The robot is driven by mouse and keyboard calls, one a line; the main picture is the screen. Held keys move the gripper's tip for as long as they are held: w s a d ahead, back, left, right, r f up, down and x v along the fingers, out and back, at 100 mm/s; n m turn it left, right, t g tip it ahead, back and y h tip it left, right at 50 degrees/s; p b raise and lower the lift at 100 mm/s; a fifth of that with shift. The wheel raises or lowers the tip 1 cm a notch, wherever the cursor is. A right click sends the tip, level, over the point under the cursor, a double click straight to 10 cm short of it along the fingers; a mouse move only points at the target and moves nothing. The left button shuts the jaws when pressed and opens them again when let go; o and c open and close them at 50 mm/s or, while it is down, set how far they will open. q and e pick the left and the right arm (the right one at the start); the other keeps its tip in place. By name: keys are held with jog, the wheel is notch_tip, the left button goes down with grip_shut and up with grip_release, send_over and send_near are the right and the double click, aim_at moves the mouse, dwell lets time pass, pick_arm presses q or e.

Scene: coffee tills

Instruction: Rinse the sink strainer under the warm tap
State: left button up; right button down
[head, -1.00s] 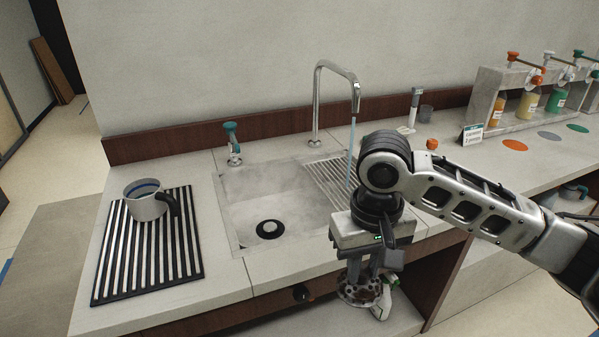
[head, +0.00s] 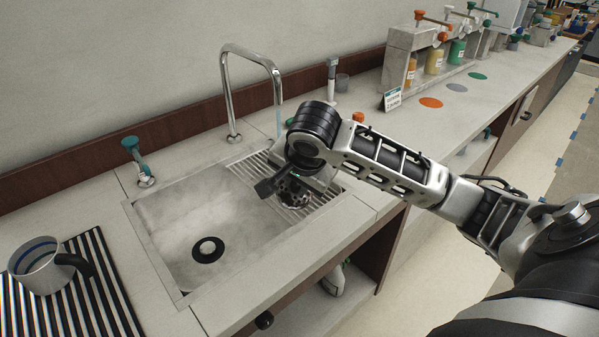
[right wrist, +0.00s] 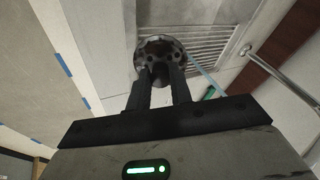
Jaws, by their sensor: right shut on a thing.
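My right gripper (right wrist: 160,78) is shut on the sink strainer (right wrist: 160,48), a round dark metal piece with holes, at its fingertips. In the head view the strainer (head: 293,194) shows partly, under my wrist, over the ribbed drainer at the sink's right side. A thin blue stream of water (head: 278,121) runs from the tall chrome tap (head: 250,56). In the right wrist view the stream (right wrist: 204,80) passes close beside the strainer; whether it touches is unclear. The sink (head: 165,215) has a dark drain (head: 208,249). My left gripper is out of view.
A teal-handled lever (head: 135,156) stands behind the sink at left. A mug (head: 40,267) is on a striped mat (head: 105,305) at the left. A sign (head: 391,98) and bottle dispensers (head: 436,60) stand along the counter to the right. The sink basin's left part is clear.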

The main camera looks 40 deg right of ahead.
jog(key=shift+w+d+m, duration=0.35)
jog(key=shift+d+m, duration=0.15)
jog(key=shift+d, duration=0.15)
jog(key=w+d+f, duration=0.1)
jog(key=w+d, duration=0.2)
jog(key=w, duration=0.3)
jog(key=w+d+f, duration=0.1)
jog(key=w+d, duration=0.1)
jog(key=w, duration=0.4)
jog(key=shift+w+d+f, duration=0.15)
jog(key=shift+d+f, duration=0.15)
jog(key=shift+d, duration=0.1)
jog(key=shift+d, duration=0.1)
jog(key=shift+s+d, duration=0.3)
jog(key=shift+d, duration=0.15)
jog(key=shift+w+a, duration=0.1)
jog(key=shift+a, duration=0.1)
jog(key=shift+w+a, duration=0.15)
jog(key=shift+a, duration=0.2)
jog(key=shift+d, duration=0.1)
jog(key=shift+s+d, duration=0.25)
jog(key=shift+d, duration=0.2)
